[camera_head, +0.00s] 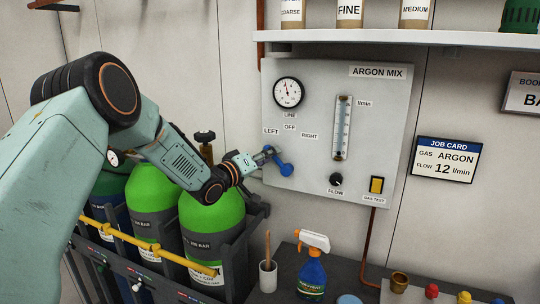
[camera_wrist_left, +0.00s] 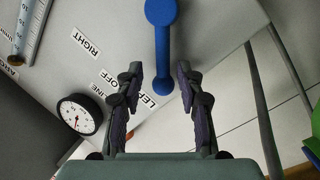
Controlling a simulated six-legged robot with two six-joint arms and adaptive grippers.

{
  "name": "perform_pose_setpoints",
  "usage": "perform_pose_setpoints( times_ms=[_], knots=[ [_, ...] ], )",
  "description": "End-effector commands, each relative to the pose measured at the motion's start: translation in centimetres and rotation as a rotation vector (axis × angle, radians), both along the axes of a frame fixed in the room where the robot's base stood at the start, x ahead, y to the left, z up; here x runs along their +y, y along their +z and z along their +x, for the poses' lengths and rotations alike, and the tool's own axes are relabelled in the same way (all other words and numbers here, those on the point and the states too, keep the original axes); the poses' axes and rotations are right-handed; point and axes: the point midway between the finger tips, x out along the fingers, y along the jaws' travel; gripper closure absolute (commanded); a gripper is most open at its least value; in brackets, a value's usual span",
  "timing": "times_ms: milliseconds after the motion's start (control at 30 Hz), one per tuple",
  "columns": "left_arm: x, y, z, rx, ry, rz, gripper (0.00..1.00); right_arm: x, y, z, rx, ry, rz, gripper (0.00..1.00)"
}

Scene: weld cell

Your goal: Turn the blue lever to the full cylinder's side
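The blue lever (camera_head: 285,168) is on the grey ARGON MIX panel (camera_head: 367,105), below the LEFT, OFF and RIGHT labels. Its arm slants up and left from its hub. In the wrist view the blue lever (camera_wrist_left: 163,50) runs down between my fingers, with its tip beside the LEFT label (camera_wrist_left: 149,101). My left gripper (camera_head: 263,157) is at the lever's arm; in the wrist view my left gripper (camera_wrist_left: 160,70) is open with a gap on both sides of the lever. Green gas cylinders (camera_head: 212,232) stand at the left; which is full cannot be told. My right gripper is out of view.
The panel holds a round gauge (camera_head: 288,92), a flow tube (camera_head: 342,128) and a black flow knob (camera_head: 336,179). A yellow rail (camera_head: 148,246) crosses the cylinders. A spray bottle (camera_head: 312,268) and a cup (camera_head: 268,276) stand on the bench below. A shelf (camera_head: 400,39) is above.

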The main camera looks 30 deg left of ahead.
Motion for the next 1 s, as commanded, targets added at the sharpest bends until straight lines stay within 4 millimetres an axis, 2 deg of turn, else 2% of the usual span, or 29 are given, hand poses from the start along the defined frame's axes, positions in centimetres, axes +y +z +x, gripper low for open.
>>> perform_pose_setpoints(
  times_ms=[167,467,900,1000],
  knots=[
    [-0.37,-0.08,1.03,0.001,-0.001,0.000,0.63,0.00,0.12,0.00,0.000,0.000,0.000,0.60],
    [-0.38,-0.04,1.13,0.001,-0.002,-0.001,0.63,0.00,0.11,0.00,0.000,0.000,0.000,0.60],
    [-0.35,0.02,1.13,0.000,-0.001,-0.001,1.00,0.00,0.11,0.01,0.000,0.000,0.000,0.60],
    [-0.27,0.06,1.13,-0.002,0.001,-0.002,1.00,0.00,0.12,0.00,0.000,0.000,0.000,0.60]
  ],
)
